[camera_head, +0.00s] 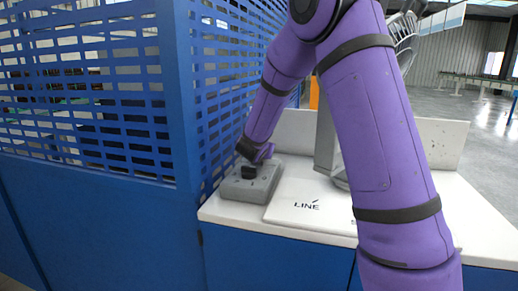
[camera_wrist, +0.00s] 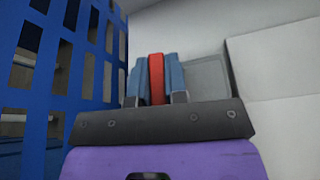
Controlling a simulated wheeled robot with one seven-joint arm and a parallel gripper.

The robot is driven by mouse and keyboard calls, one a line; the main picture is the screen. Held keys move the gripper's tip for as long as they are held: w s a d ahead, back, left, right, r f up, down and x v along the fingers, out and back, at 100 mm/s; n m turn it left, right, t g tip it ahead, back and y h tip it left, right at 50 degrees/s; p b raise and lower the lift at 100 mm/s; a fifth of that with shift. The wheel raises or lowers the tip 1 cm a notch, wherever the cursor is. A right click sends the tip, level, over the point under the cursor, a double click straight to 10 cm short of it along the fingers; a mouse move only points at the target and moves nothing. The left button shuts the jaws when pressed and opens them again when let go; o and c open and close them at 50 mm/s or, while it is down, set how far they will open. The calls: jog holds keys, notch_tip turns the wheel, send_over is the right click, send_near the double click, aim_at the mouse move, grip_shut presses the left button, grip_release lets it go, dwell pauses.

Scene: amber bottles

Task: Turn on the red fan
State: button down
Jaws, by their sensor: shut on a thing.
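A grey box (camera_head: 235,191) sits on the white counter at the left, close to the blue mesh wall. My gripper (camera_wrist: 156,60) is at this box, pointing down. In the wrist view its two blue fingers are shut on a narrow red piece (camera_wrist: 156,85) that stands between them. Whether this piece is part of the box, I cannot tell. A fan with a wire cage (camera_head: 405,42) shows at the upper right, partly hidden behind my purple arm; no red shows on the visible part. In the head view the fingertips are too small and hidden to make out.
The blue mesh wall (camera_head: 92,90) stands right beside the box on the left. A white flat panel marked "LINE" (camera_head: 306,204) lies to the right of the box on the white counter (camera_head: 225,212). A grey upright stand (camera_head: 326,145) rises behind it, partly covered by my arm.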

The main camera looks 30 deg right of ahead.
jog(key=shift+s+d+f+m+t, duration=0.1)
jog(key=shift+s+d+m+t, duration=0.25)
jog(key=shift+m, duration=0.35)
jog(key=shift+y, duration=0.3)
jog(key=c, duration=1.1)
grip_release()
jog(key=shift+c, duration=0.2)
jog(key=shift+a, duration=0.1)
jog(key=v, duration=1)
jog(key=shift+s+a, duration=0.15)
jog(key=shift+s, duration=0.1)
